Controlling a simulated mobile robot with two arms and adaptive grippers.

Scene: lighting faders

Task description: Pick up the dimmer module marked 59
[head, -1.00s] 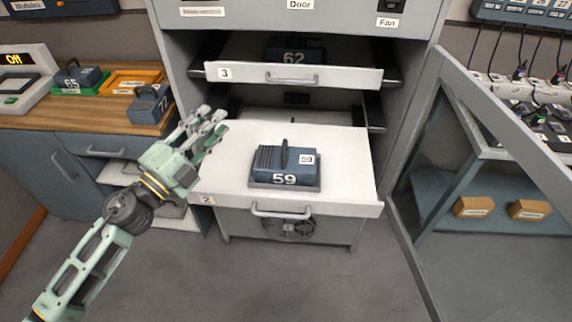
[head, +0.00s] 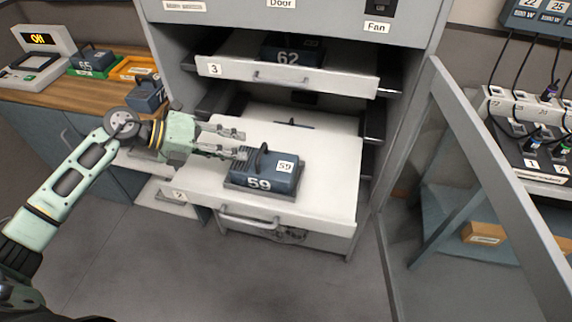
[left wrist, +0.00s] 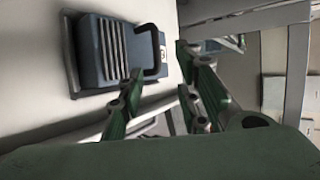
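The dimmer module marked 59 (head: 262,172) is a dark blue block with a black handle on top. It sits in a grey base on the pulled-out white drawer 2 (head: 335,170). My left gripper (head: 243,144) reaches in from the left, its fingers spread beside and slightly behind the module's left end. In the left wrist view the gripper (left wrist: 155,75) is open and empty, with the module (left wrist: 108,48) and its black handle just beyond the fingers. Whether a finger touches the module I cannot tell. My right gripper is not in view.
Drawer 3 (head: 225,68), also pulled out, holds module 62 (head: 291,50) above. The open cabinet door (head: 485,165) stands to the right. On the left, a wooden counter (head: 75,92) holds module 65 (head: 93,60) and another module (head: 146,94).

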